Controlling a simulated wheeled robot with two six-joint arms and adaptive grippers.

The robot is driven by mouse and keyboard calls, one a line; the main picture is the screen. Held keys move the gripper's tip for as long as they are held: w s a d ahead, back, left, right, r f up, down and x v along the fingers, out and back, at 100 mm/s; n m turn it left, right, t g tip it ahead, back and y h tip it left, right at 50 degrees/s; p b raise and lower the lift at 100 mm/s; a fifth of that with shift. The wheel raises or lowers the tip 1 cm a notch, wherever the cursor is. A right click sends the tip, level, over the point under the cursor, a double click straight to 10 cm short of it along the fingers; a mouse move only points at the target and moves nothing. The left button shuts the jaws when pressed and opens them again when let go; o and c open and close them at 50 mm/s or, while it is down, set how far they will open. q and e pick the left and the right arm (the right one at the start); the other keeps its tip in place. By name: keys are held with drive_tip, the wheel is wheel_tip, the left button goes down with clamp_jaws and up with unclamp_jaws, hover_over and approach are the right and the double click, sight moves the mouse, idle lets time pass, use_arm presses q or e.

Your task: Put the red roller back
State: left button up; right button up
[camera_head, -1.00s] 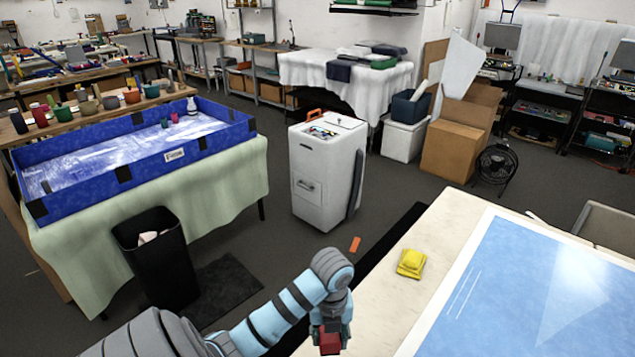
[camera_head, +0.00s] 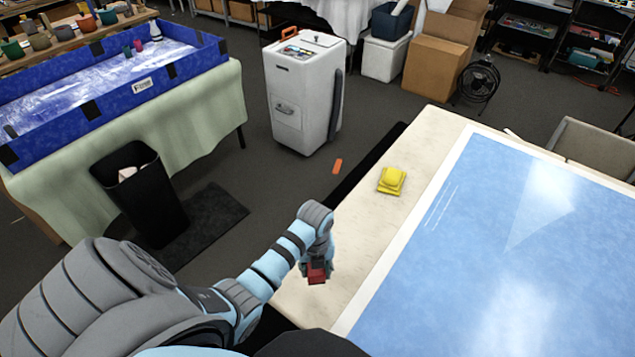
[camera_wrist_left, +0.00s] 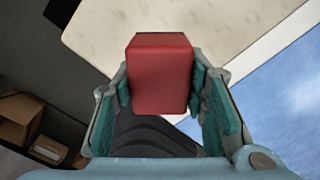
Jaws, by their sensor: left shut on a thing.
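The red roller (camera_head: 317,272) is a small red block-like piece in the head view. My left gripper (camera_head: 315,264) is shut on it and holds it near the left edge of the cream table (camera_head: 411,150). In the left wrist view the red roller (camera_wrist_left: 160,75) sits between the two teal finger pads of my left gripper (camera_wrist_left: 166,100), with the cream table surface behind it. I cannot tell its height above the table. My right gripper is not in view.
A yellow object (camera_head: 391,180) lies on the cream table, left of a large blue sheet (camera_head: 480,250). A black bin (camera_head: 150,205), a white wheeled cabinet (camera_head: 300,95) and a small orange piece (camera_head: 337,166) are on the floor. The cream strip around the yellow object is clear.

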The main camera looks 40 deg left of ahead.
use_arm(q)
drive_tip(key=f, duration=0.4)
drive_tip(key=shift+s+b, duration=0.2)
drive_tip(key=shift+b, duration=0.1)
wheel_tip(320, 180, down, 3)
drive_tip(key=b, duration=0.3)
drive_tip(key=shift+w+f+b, duration=0.1)
drive_tip(key=shift+w+b, duration=0.05)
drive_tip(key=shift+b, duration=0.2)
drive_tip(key=shift+c, duration=0.5)
drive_tip(key=shift+r, duration=0.2)
clamp_jaws()
drive_tip(key=shift+f, duration=0.2)
drive_tip(key=o, duration=1.3)
unclamp_jaws()
